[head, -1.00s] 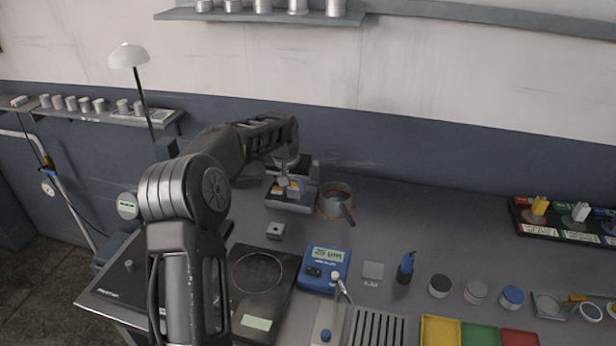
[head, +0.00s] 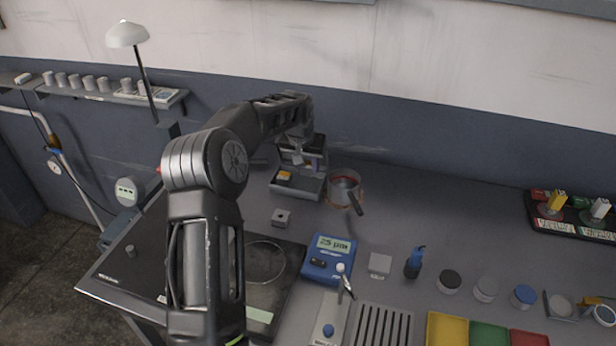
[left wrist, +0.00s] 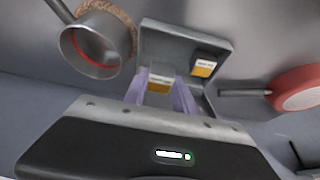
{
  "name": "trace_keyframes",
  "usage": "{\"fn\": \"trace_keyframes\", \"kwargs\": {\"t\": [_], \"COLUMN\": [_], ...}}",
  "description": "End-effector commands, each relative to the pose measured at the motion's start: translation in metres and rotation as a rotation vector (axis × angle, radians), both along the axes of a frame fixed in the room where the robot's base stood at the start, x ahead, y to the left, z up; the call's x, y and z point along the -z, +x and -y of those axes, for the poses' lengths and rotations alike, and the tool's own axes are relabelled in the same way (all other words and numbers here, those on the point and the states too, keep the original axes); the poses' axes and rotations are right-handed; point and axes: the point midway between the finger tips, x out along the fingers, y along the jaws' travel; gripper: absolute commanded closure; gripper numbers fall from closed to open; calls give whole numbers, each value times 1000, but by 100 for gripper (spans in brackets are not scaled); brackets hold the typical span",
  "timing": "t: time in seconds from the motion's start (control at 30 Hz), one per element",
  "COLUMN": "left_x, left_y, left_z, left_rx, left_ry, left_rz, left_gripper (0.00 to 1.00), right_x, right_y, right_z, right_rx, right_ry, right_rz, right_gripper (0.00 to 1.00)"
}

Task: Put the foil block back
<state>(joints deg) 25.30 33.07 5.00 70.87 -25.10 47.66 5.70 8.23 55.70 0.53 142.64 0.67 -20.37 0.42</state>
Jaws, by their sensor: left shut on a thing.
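My left gripper (head: 296,164) is over the grey open-topped tray (head: 312,191), its fingers pointing down. In the left wrist view, the fingers (left wrist: 160,95) are shut on a small block (left wrist: 158,83) with an orange-and-white label. The held block is in or just above the tray (left wrist: 165,42); I cannot tell whether it touches the floor. I cannot read the labels. My right gripper is out of view.
A metal pot (head: 344,188) on a cork ring stands right of the tray. A small metal cube (head: 281,217), a blue meter (head: 329,258) and a black scale (head: 280,275) are in front. A red round object (left wrist: 296,90) is near the tray.

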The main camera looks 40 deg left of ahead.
Motion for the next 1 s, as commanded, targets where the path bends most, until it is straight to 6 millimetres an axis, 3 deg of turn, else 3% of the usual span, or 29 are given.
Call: {"fn": "trace_keyframes", "kwargs": {"t": [0.3,0.8,0.83,1.0], "left_x": [47,54,53,52], "left_y": [4,6,6,6], "left_z": [-6,-9,-9,-9], "left_rx": [-3,-3,-3,-3], "left_ry": [-1,0,0,0], "left_rz": [-1,1,0,0], "left_gripper": [100,100,65,52], "right_x": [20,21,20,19], "right_y": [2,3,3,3], "right_z": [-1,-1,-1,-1], "right_rx": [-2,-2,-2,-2], "right_ry": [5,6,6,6], "right_rz": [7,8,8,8], "right_gripper": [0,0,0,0]}}
